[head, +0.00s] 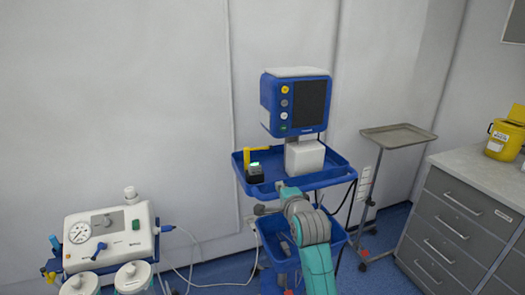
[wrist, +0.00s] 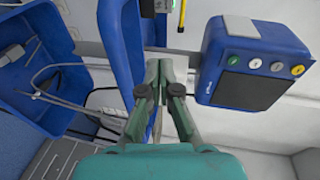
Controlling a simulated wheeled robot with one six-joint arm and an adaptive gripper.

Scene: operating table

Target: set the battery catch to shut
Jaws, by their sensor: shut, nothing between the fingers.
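I cannot make out a battery catch for certain in either view. A small black unit with a lit green top (head: 255,171) stands at the left of the blue cart tray (head: 325,180), in front of a yellow upright piece (head: 257,155). A blue monitor (head: 296,103) stands above the tray on a white block; it also shows upside down in the wrist view (wrist: 252,65). My gripper (wrist: 160,70) is shut and empty, its fingertips together beside the blue tray edge and left of the monitor. In the head view my arm hides part of the tray's front.
A blue basket (head: 275,245) hangs below the tray, with cables around it. A suction unit (head: 108,240) stands at the left. A metal stand tray (head: 398,137) and a grey drawer cabinet (head: 455,225) are at the right. The wall behind is bare.

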